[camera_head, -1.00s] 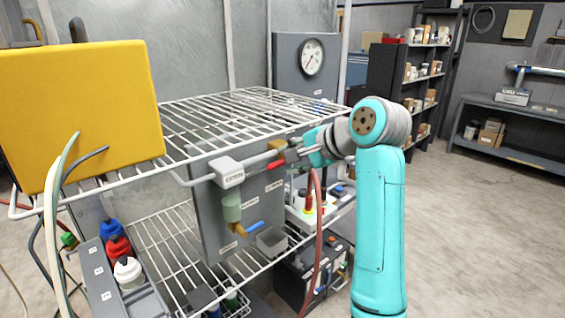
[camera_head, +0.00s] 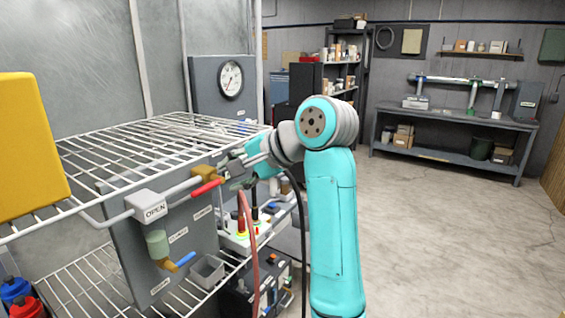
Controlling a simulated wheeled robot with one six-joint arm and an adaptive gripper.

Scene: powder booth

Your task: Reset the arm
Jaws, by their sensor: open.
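My turquoise arm (camera_head: 335,215) stands upright right of the wire rack, with its upper part bent left toward the panel. My gripper (camera_head: 232,165) is open at the rack's right end, just right of a red handle (camera_head: 207,188). The handle sits at the end of a grey pipe, by a brass-coloured fitting. Part of the gripper is dark and small here. I cannot tell whether it touches the handle, but nothing shows between its fingers.
The wire shelf (camera_head: 95,165) lies just above and left of my gripper. A yellow box (camera_head: 30,145) stands at left. A grey panel (camera_head: 165,250) carries a blue-handled valve (camera_head: 185,260). A workbench (camera_head: 455,122) stands at the back. The floor at right is clear.

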